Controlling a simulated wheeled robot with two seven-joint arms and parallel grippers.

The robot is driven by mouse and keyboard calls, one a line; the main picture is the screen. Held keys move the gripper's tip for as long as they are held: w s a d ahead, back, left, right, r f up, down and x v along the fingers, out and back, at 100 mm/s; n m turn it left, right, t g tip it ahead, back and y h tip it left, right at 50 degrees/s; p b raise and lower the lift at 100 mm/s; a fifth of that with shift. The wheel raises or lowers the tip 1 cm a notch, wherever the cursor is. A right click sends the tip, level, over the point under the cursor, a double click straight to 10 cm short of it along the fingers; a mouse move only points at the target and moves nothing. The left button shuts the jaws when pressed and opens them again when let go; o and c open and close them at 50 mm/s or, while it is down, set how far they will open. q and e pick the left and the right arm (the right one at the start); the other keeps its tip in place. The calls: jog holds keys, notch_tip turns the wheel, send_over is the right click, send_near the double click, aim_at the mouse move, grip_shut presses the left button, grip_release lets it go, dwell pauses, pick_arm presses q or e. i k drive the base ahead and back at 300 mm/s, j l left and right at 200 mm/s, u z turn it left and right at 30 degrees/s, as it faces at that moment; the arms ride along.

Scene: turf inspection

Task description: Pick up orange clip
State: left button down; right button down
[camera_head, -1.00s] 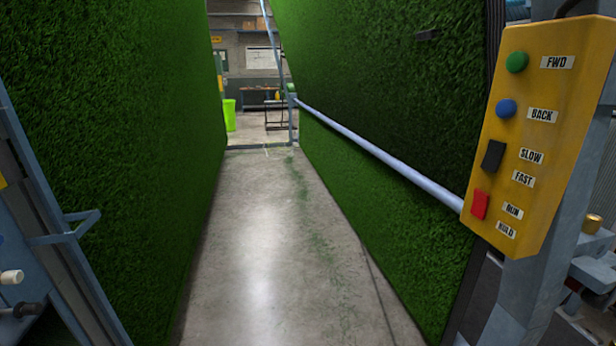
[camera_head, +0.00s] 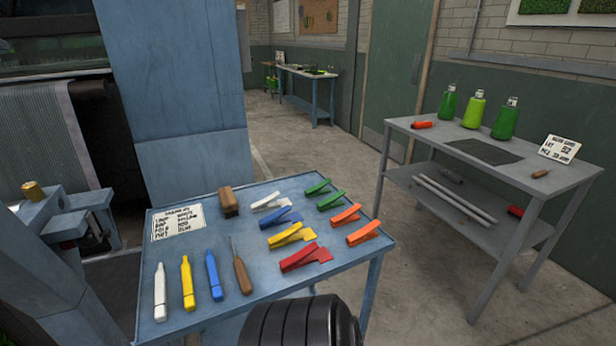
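Two orange clips lie side by side near the right edge of a blue table. One orange clip (camera_head: 346,215) is farther back, and the other orange clip (camera_head: 363,234) is nearer, close to the table's right corner. The blue table (camera_head: 210,262) stands in front of me with its top in clear view. Neither of my grippers is in view.
White (camera_head: 270,201), blue (camera_head: 280,217), yellow (camera_head: 292,235), red (camera_head: 305,257) and green clips (camera_head: 331,200) lie near the orange ones. Markers, a pointed tool (camera_head: 241,272), a brown block (camera_head: 228,201) and a card (camera_head: 178,223) share the table. A grey bench (camera_head: 560,186) stands right, across open floor.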

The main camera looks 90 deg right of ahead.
aim_at(368, 233)
jog(key=k+z, duration=0.1)
jog(key=z, duration=3)
